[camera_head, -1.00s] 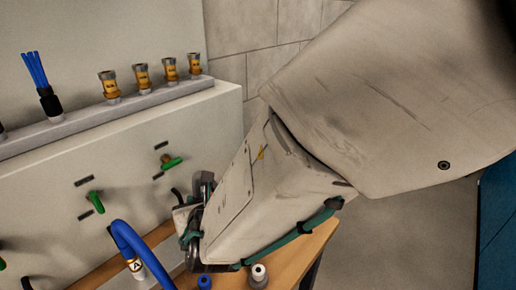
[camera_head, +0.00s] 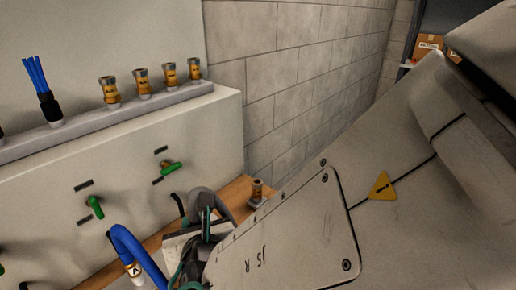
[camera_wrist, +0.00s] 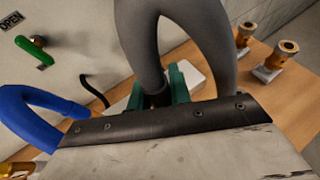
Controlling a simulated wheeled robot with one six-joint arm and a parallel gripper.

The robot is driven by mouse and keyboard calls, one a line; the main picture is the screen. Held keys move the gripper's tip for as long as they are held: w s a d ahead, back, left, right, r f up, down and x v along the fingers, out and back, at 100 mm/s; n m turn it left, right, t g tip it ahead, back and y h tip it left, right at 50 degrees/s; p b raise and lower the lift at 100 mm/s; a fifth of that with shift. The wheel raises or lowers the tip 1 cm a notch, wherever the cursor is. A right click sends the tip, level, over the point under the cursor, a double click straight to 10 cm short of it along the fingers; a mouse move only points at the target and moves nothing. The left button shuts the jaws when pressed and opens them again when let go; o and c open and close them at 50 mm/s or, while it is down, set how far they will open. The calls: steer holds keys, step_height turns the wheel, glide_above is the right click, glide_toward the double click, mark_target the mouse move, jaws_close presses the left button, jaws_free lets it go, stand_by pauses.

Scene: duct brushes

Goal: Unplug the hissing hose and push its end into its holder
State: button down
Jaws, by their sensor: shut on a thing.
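My gripper (camera_wrist: 165,88) has its green fingers shut on a grey hose (camera_wrist: 178,30), which arches up from between them and back down in the wrist view. In the head view the gripper (camera_head: 204,238) is low in the middle, over the wooden bench, with the grey hose (camera_head: 207,197) looping above it. The held hose end is hidden by the fingers and housing. A blue hose (camera_head: 138,252) with a white "A" collar bends at the left of the gripper; it also shows in the wrist view (camera_wrist: 35,108). Which hose hisses cannot be seen.
Brass fittings (camera_head: 142,82) stand in a row on the panel ledge, beside a blue-bristled brush (camera_head: 46,98). Green valve handles (camera_head: 95,207) stick out of the panel. A brass fitting on a base (camera_head: 257,192) stands on the bench (camera_head: 236,192); the wrist view shows two.

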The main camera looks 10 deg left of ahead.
steer(key=s+d, duration=0.3)
steer(key=s, duration=0.3)
steer(key=shift+r, duration=0.3)
